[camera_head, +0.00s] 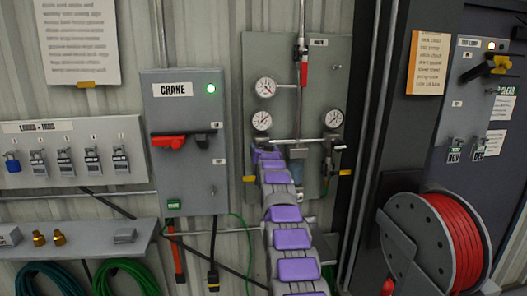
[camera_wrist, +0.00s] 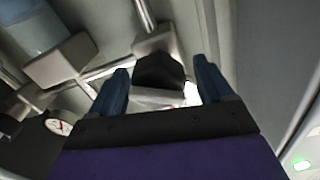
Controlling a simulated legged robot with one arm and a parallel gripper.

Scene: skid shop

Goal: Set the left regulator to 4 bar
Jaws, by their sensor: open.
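The left regulator's black knob (camera_wrist: 158,70) is between my gripper's two blue-grey fingers (camera_wrist: 162,78) in the wrist view, with gaps on both sides. My gripper is open. In the head view my arm reaches up to the panel, its gripper end (camera_head: 265,155) just below the left gauge (camera_head: 262,120), hiding the left regulator. The left gauge is round and white; its reading is too small to tell. A round dial (camera_wrist: 60,127) shows at lower left in the wrist view.
The grey panel (camera_head: 257,55) also carries an upper gauge (camera_head: 265,87), a right gauge (camera_head: 333,118) and a red-handled valve (camera_head: 304,72). The CRANE box (camera_head: 185,100) stands close on the left. A vertical pipe (camera_head: 372,120) and a red hose reel (camera_head: 440,235) are on the right.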

